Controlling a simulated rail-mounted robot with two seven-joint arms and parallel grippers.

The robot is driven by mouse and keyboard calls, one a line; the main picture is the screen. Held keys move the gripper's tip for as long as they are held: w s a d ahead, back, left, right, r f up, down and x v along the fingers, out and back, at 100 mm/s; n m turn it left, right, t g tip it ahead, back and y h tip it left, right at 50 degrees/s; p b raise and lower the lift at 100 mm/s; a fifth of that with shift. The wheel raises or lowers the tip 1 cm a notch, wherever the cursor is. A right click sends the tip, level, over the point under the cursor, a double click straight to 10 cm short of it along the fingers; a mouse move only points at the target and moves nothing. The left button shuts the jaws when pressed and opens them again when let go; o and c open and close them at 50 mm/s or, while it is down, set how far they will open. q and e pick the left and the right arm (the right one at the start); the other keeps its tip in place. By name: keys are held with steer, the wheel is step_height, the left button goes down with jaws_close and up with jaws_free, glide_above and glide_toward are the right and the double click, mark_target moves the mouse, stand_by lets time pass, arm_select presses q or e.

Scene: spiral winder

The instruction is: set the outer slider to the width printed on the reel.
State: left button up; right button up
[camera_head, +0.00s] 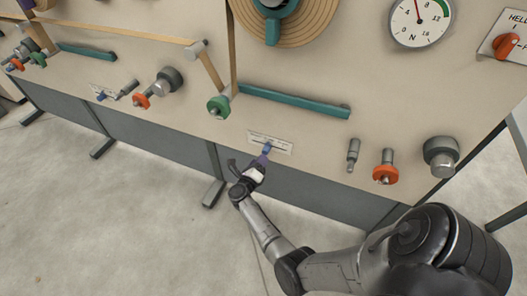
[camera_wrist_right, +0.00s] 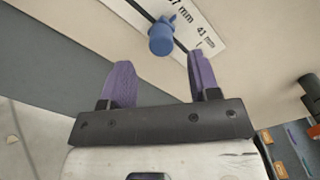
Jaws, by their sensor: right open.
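A white scale plate (camera_head: 284,149) on the beige panel carries a slider with a blue knob (camera_head: 266,148). In the right wrist view the blue knob (camera_wrist_right: 162,38) sits on a dark slot beside printed marks, "41 mm" and a partly cut-off "7 mm". My right gripper (camera_head: 261,160) is just in front of and below the knob. Its purple fingers (camera_wrist_right: 160,62) are open and empty, with the knob beyond their tips, between their lines. A wound reel (camera_head: 316,22) is cut off by the top edge; no width print is readable on it. My left gripper is not in view.
A teal bar (camera_head: 295,101) and green roller (camera_head: 218,105) are above the plate. A grey peg (camera_head: 353,150), orange knob (camera_head: 385,170) and grey knob (camera_head: 441,155) stick out to the right. A second scale plate (camera_head: 100,90) is at left. Concrete floor lies in front.

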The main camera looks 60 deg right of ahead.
steer(key=a+p, duration=0.1)
steer(key=a, duration=0.6)
steer(key=shift+s, duration=0.45)
